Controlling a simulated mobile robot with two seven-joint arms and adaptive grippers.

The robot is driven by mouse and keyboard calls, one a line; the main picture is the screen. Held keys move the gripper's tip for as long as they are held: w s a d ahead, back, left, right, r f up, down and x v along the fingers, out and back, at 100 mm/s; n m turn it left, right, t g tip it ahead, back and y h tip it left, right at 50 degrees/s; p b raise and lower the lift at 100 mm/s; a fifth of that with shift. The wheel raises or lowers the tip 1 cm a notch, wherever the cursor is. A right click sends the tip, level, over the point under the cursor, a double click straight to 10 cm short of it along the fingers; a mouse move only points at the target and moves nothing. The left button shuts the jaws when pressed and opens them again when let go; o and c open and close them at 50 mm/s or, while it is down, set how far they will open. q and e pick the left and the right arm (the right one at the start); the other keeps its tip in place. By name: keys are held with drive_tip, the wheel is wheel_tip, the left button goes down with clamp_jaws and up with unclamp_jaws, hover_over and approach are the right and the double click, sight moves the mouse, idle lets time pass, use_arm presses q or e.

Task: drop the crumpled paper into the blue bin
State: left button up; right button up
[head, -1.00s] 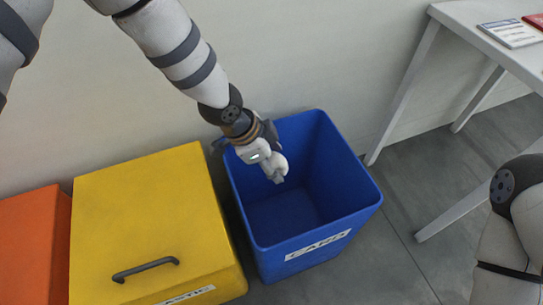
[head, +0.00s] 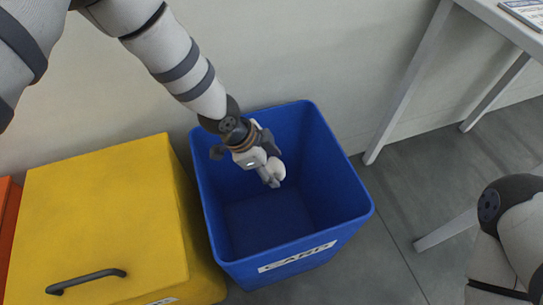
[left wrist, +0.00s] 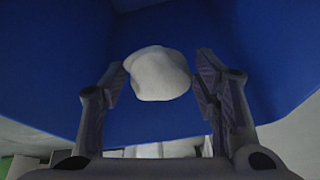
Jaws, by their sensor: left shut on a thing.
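The blue bin (head: 365,208) stands open on the floor, with a white label reading "CARD" on its front. My left gripper (head: 268,174) reaches over the bin from the upper left, its fingers inside the outline of the opening. It is shut on the crumpled paper (head: 278,168), a small white lump. In the left wrist view the paper (left wrist: 158,74) sits between the two fingers of the gripper (left wrist: 160,82), with the blue bin wall (left wrist: 60,70) behind it. My right gripper is out of view; only part of that arm shows at the right.
A yellow bin (head: 95,215) with a dark handle stands left of the blue bin. A sliver of an orange bin (head: 8,225) shows at the far left. A white table (head: 500,30) stands at the upper right. Grey floor is free right of the blue bin.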

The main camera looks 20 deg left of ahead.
use_arm(q)
wheel_tip(320, 180, down, 26)
drive_tip(key=b, duration=1.7)
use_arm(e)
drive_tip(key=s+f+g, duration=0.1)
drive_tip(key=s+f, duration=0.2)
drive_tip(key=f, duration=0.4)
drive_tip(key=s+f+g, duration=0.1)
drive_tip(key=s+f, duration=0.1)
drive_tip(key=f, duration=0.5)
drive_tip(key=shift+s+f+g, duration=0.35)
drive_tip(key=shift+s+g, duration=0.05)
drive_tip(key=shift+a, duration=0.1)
use_arm(q)
drive_tip(key=o, duration=0.9)
drive_tip(key=v, duration=0.7)
drive_tip(key=shift+r, duration=0.2)
